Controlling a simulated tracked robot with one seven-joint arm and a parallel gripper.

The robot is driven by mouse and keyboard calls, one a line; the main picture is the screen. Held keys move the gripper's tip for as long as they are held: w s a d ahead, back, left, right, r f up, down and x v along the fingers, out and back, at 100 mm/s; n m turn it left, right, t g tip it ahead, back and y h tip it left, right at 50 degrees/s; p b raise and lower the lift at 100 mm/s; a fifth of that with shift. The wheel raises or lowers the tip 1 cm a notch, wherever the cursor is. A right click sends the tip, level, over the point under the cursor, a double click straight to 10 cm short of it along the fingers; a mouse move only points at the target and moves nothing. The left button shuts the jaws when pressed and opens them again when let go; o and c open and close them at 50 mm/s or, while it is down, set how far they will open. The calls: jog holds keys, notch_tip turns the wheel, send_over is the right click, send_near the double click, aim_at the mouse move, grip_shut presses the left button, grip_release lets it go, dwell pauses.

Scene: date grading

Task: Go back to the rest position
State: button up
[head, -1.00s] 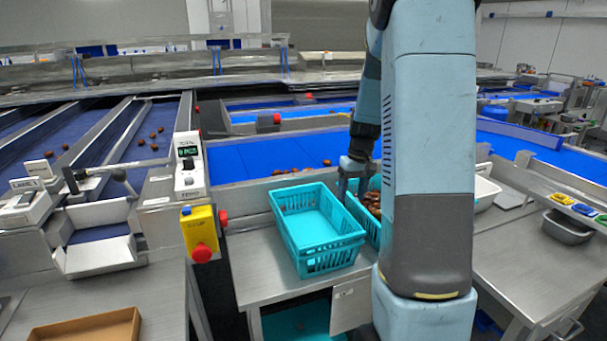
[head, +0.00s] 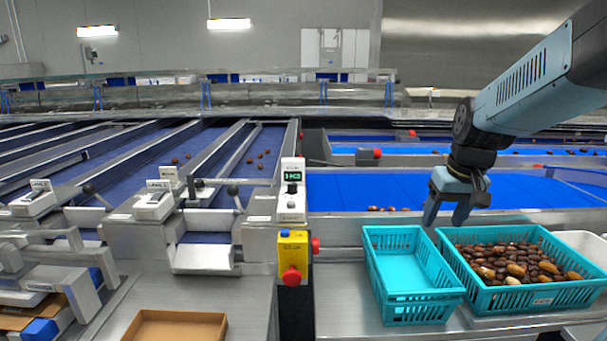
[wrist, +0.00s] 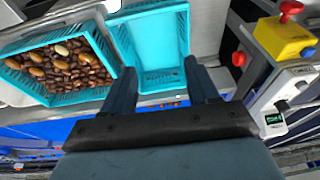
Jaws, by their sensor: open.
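My gripper (head: 447,216) is open and empty. In the head view it hangs above the back edge of the crates, near the gap between them. The empty turquoise crate (head: 412,308) is below it to the left, and the turquoise crate full of dates (head: 520,300) is below it to the right. In the wrist view my gripper (wrist: 163,80) shows both fingers spread with nothing between them. The empty crate (wrist: 160,55) lies beyond the fingers and the date-filled crate (wrist: 103,50) is at the left.
A yellow box with a red stop button (head: 293,257) stands left of the crates. A cardboard tray (head: 175,326) sits on the left bench. A white tub (head: 590,246) is at the right edge. A blue belt (head: 370,190) runs behind. The air above the crates is clear.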

jog(key=s+a+r+t, duration=0.1)
jog(key=s+a+r, duration=0.1)
jog(key=s, duration=0.4)
jog(key=s+a+r+t, duration=0.1)
jog(key=s+a+r, duration=0.1)
jog(key=s, duration=0.5)
jog(key=shift+a+t, duration=0.3)
jog(key=shift+a, duration=0.45)
